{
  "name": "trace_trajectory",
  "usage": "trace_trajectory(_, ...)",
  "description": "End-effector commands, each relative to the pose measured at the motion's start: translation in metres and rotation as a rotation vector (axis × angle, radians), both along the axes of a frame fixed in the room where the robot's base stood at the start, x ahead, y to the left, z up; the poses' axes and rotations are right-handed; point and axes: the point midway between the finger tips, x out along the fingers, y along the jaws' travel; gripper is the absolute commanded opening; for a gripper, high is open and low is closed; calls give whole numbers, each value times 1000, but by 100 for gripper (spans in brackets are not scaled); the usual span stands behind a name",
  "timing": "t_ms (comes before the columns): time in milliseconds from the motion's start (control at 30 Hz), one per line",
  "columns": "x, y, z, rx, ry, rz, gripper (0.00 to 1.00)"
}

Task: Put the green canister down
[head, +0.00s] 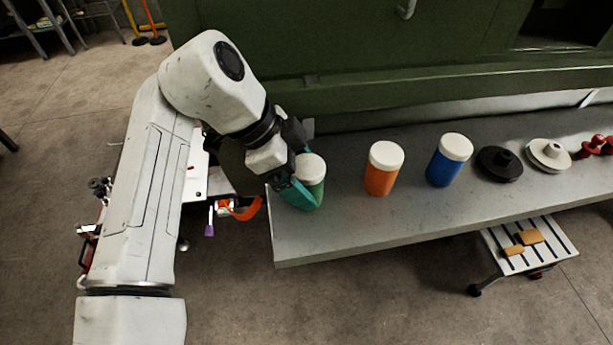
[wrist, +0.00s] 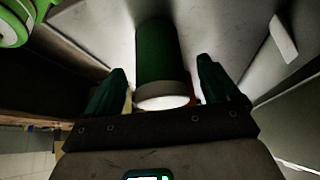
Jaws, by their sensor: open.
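The green canister (head: 313,178) with a white lid stands upright on the left end of the grey bench (head: 345,232). My gripper (head: 302,196) is at the canister from the left, with its teal fingers low beside it. In the wrist view the canister (wrist: 160,60) lies between the two fingers of my gripper (wrist: 165,85), with gaps on both sides. The jaws are open. The near finger partly hides the canister's lower body in the head view.
An orange canister (head: 383,170) and a blue canister (head: 448,161) stand to the right on the bench. Further right are a black disc (head: 499,164), a white disc (head: 548,154) and red parts (head: 597,146). A green wall (head: 330,40) rises behind. Bare bench lies between the green and orange canisters.

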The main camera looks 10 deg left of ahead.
Motion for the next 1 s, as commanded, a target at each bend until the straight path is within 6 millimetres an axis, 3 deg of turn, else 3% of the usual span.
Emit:
trace_trajectory(300,-3,32,56,1,-3,1,88)
trace_trajectory(500,-5,46,80,0,-2,1,88)
trace_trajectory(1000,-6,50,89,0,-2,0,88)
